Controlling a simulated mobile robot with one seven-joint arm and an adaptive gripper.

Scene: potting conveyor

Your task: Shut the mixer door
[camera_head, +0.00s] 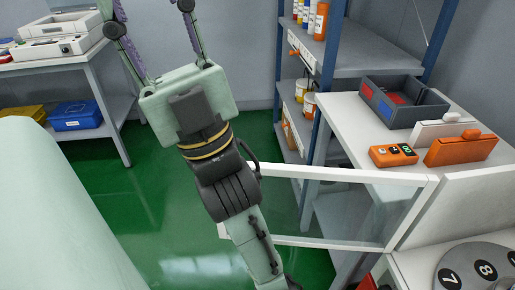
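The mixer door (340,174) is a clear panel in a white frame. It stands swung out to the left from the white mixer housing (465,205) at the right, so it is open. My gripper (150,15) is at the upper left, well beyond the door's free left end. Its two fingers are spread wide with nothing visible between them, and their tips run to or past the top edge. My arm crosses in front of the door's left end and hides part of its frame. Inside the mixer, a grey round plate (462,262) with numbered black discs shows.
Behind the door, a white bench (345,110) holds a grey divided bin (375,101), an orange device (392,156) and orange and white boxes. A blue-posted shelf (350,62) stands behind. At left is a table with a blue box (78,116). Green floor lies open between.

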